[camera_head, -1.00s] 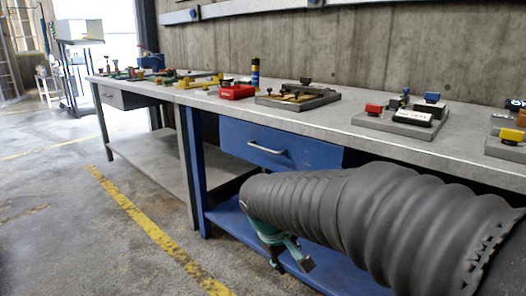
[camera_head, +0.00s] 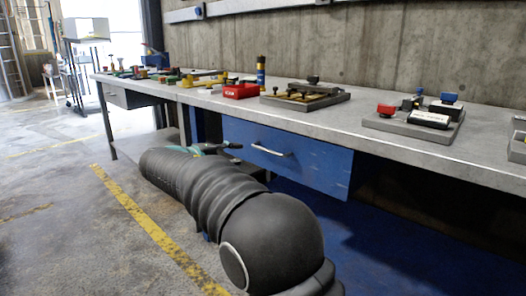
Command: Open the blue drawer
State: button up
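The blue drawer (camera_head: 308,166) hangs under the grey workbench top, its front flush under the bench edge, and looks closed. Its silver bar handle (camera_head: 271,150) runs across the front, left of the middle. My arm, in a dark ribbed sleeve, reaches from the bottom centre up and left. My gripper (camera_head: 222,148), green and dark, shows just past the sleeve's end, left of the drawer front. It appears apart from the handle. Most of it is hidden behind the sleeve, so its finger opening cannot be told.
A lower blue shelf (camera_head: 385,235) lies beneath. A second bench stands at left. The floor with a yellow line (camera_head: 150,228) is open at left.

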aim_at(268, 150)
jog(key=x, duration=1.4)
jog(key=shift+d+f, duration=0.1)
jog(key=shift+d, duration=0.2)
grip_shut()
